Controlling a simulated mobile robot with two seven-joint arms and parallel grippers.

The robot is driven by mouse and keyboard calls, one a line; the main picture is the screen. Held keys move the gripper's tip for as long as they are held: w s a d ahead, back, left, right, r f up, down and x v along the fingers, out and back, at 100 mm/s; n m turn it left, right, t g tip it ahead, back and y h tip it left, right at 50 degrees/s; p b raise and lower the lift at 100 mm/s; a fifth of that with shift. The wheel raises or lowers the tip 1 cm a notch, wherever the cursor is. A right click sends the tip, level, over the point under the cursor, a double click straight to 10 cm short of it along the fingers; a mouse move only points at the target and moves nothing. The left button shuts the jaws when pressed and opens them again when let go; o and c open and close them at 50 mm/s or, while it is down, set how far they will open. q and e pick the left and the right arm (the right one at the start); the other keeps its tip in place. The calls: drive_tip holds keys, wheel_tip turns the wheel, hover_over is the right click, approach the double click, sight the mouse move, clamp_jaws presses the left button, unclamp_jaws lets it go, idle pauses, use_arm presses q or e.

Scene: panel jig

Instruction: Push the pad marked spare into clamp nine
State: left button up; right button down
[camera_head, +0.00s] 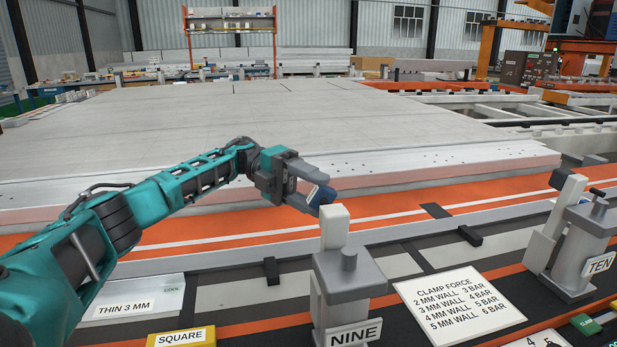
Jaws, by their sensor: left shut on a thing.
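Clamp nine (347,280) is a grey clamp with a white upright block at its top and a NINE label at its foot. My left gripper (315,192) is just left of and behind the white block. It is shut on a small dark blue pad (327,196), which shows a pale face between the fingers. Any marking on the pad is too small to read. The pad is close to the white block; I cannot tell if they touch. My right gripper is not in view.
Clamp ten (591,245) stands at the right. A clamp force card (458,304) lies between the clamps. A clear THIN 3 MM tray (135,300) and a yellow SQUARE block (182,338) are at the lower left. A large grey panel (250,120) fills the area behind.

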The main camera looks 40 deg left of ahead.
sight(310, 199)
use_arm(q)
drive_tip(key=shift+s+d, duration=0.4)
drive_tip(key=shift+d, duration=0.05)
drive_tip(key=shift+s+d+p, duration=0.7)
drive_tip(key=shift+d+p, duration=0.05)
drive_tip(key=shift+d, duration=0.05)
idle(1.8)
drive_tip(key=o, duration=1.4)
drive_tip(key=shift+f, duration=0.1)
drive_tip(key=shift+c, duration=0.2)
drive_tip(key=a, duration=0.7)
drive_tip(key=shift+w+a+r+b, duration=0.2)
drive_tip(key=shift+w+r+b, duration=0.1)
drive_tip(key=shift+r+b, duration=0.1)
drive_tip(key=shift+d, duration=0.1)
